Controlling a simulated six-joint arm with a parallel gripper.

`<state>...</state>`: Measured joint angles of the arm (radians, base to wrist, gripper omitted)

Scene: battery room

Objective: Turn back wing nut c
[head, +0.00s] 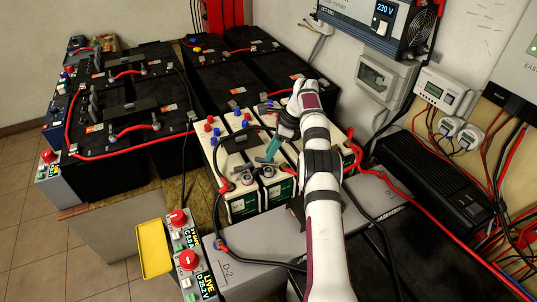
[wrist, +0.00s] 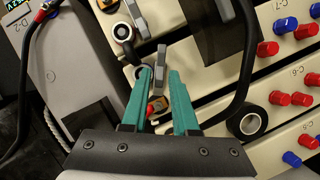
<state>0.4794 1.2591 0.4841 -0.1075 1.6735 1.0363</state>
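My gripper (wrist: 161,71) has two teal fingers with a clear gap between them. In the wrist view a grey wing nut (wrist: 159,56) shows at the fingertips, its upper part beyond them; I cannot tell whether they touch it. A second grey wing nut (wrist: 138,17) stands further up. I see no letter c on either, so which is wing nut c cannot be told. In the head view my gripper (head: 268,158) points down over the cream batteries (head: 240,206), close to the dark terminals; the fingers partly hide the spot.
A black cable (wrist: 245,65) runs close to the right of the fingers. A round black-and-white part (wrist: 249,123) and red and blue caps (wrist: 281,98) lie further right. A grey box (head: 240,260) marked D-2 and a yellow tray (head: 153,250) stand in front in the head view.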

